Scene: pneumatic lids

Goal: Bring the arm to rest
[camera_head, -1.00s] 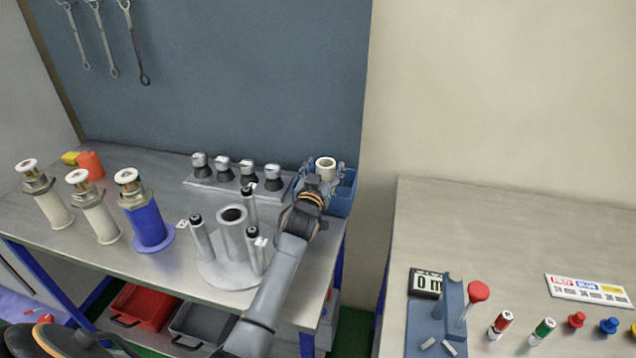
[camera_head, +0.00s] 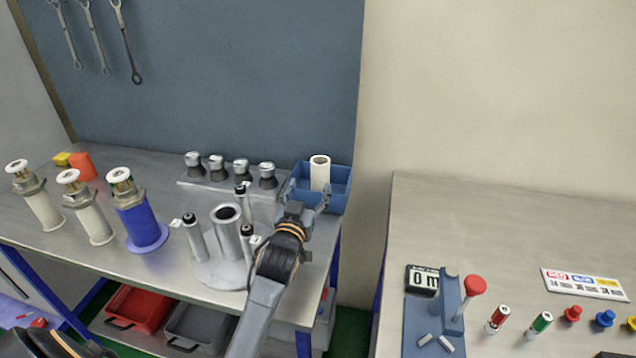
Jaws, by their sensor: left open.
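My left gripper (camera_head: 304,202) is open and empty, just in front of a blue bin (camera_head: 340,200) at the right end of the left bench. A white cylinder (camera_head: 319,172) stands upright in the bin, beyond the fingertips. My left arm reaches up from the bottom centre, and its wrist passes beside the grey fixture (camera_head: 222,272) with a central tube and several small posts. My right gripper is not in view. A dark arm part of mine shows at the bottom left corner.
Three cylinders with brass tops, one of them blue (camera_head: 145,225), stand on the left bench. Several grey-topped pieces sit on a rack (camera_head: 232,190) at the back. Red (camera_head: 140,305) and grey trays lie below. A second bench (camera_head: 500,240) at right holds a counter, red-knobbed press and small parts.

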